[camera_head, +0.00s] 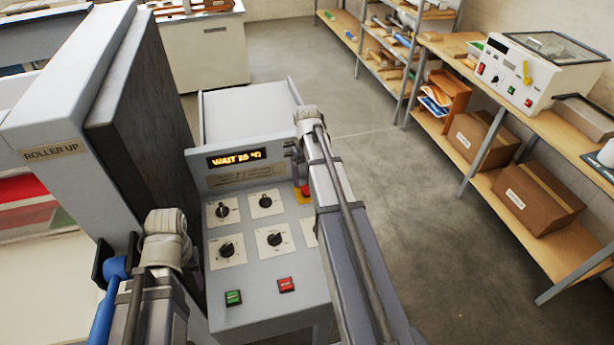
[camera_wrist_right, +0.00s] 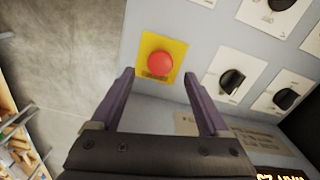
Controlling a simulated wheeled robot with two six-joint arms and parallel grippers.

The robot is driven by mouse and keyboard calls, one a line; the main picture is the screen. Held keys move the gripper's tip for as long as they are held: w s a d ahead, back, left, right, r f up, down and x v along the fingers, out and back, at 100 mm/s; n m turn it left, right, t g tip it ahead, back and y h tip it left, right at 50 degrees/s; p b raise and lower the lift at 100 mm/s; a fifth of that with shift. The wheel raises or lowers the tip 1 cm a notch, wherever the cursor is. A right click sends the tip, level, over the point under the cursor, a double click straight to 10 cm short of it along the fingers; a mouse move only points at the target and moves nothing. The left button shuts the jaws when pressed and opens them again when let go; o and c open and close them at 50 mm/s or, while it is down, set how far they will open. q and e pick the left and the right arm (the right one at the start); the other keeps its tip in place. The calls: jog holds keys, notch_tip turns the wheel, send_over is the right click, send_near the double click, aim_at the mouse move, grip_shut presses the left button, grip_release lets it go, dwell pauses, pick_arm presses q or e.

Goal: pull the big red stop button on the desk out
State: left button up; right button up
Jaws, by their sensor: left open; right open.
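The red stop button (camera_wrist_right: 160,64) sits on a yellow square plate on the grey sloped control panel; how far it stands out cannot be told. In the head view the button (camera_head: 305,190) is partly hidden by my right arm. My right gripper (camera_wrist_right: 158,82) is open and empty, its two fingers apart on either side of the button in the wrist view. In the head view my right gripper (camera_head: 294,157) shows just above the button. My left gripper (camera_head: 117,256) is open at the left, by the blue lever (camera_head: 108,290); contact cannot be told.
The tall laminator housing (camera_head: 145,110) stands left. A shelf bench (camera_head: 540,110) with boxes is at right; floor between is clear.

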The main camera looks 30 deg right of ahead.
aim_at(307, 188)
notch_tip(307, 188, up, 4)
jog(key=p, duration=0.3)
jog(key=shift+r, duration=0.1)
dwell(0.4)
